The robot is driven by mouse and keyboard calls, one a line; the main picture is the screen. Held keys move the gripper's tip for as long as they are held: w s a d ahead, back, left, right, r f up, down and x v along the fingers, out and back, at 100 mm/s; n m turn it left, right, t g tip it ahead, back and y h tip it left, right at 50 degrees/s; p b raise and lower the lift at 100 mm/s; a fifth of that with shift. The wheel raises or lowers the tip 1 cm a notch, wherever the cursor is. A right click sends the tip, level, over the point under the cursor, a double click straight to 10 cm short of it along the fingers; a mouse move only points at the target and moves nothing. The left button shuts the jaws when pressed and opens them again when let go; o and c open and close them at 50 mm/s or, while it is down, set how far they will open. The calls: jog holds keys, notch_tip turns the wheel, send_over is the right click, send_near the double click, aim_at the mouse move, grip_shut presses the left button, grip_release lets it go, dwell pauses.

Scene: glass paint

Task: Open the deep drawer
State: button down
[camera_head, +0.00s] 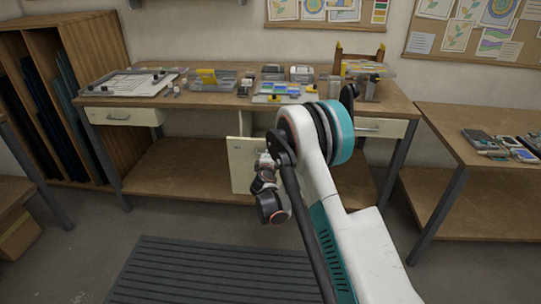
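A tall cream front panel (241,168) stands under the middle of the workbench; it looks like the deep drawer's front. My arm covers its right part, and I cannot tell how far it stands out from the bench. My gripper (264,160) is in front of this panel, small and partly hidden by my arm. I cannot see its fingertips clearly, nor whether they touch the panel or a handle. Two shallower cream drawers sit under the bench top, one at the left (124,116) and one at the right (383,128); both look closed.
The workbench (215,105) carries trays, boxes, glass and a small stand. A side table (465,150) stands at the right, a wooden rack (95,45) at the left. A dark ribbed mat (200,275) lies on the otherwise clear floor in front.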

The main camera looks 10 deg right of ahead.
jog(key=c, duration=2)
grip_release()
jog(key=shift+s+a, duration=0.1)
jog(key=v, duration=1.1)
jog(key=shift+s, duration=0.35)
jog(key=shift+a+r, duration=0.1)
